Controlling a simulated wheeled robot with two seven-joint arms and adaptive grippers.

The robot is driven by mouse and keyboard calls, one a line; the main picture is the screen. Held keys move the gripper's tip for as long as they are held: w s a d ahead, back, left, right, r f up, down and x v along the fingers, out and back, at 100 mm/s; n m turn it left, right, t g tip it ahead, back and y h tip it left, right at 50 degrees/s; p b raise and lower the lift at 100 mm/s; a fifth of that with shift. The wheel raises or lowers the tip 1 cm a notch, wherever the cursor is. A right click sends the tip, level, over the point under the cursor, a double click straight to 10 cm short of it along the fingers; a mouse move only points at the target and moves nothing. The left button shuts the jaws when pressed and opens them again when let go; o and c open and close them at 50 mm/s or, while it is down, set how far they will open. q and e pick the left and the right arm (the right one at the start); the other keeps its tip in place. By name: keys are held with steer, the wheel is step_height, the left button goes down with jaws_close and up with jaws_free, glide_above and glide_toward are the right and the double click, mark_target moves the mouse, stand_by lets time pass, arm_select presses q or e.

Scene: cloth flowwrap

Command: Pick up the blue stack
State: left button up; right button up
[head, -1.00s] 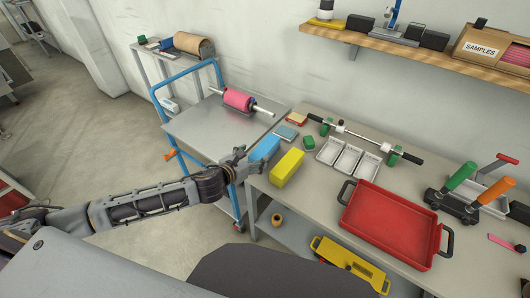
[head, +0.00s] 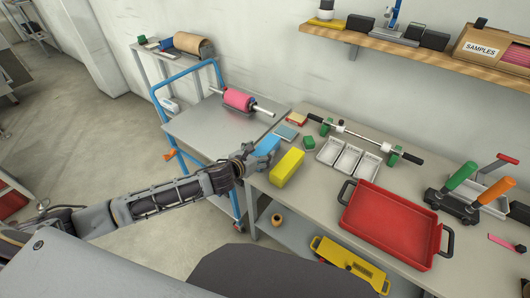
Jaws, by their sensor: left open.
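The blue stack (head: 268,143) is a blue block at the left edge of the workbench, just left of the yellow block (head: 287,168). My left gripper (head: 263,157) is open at the near end of the blue stack and covers part of it. I cannot tell whether its fingers touch the stack. My right gripper is not in view.
The yellow block stands close on the gripper's right. A flat blue pad (head: 286,132) and a green block (head: 309,142) lie behind. White trays (head: 347,160) and a red tray (head: 388,225) fill the right. A blue-handled cart (head: 205,135) stands left of the bench.

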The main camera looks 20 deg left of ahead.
mark_target(264, 148)
arm_select(q)
steer(key=shift+w, duration=0.1)
steer(key=shift+a+x, duration=0.2)
steer(key=shift+x, duration=2.4)
steer(key=shift+r, duration=0.2)
steer(key=shift+c, duration=0.3)
steer(key=c, duration=0.8)
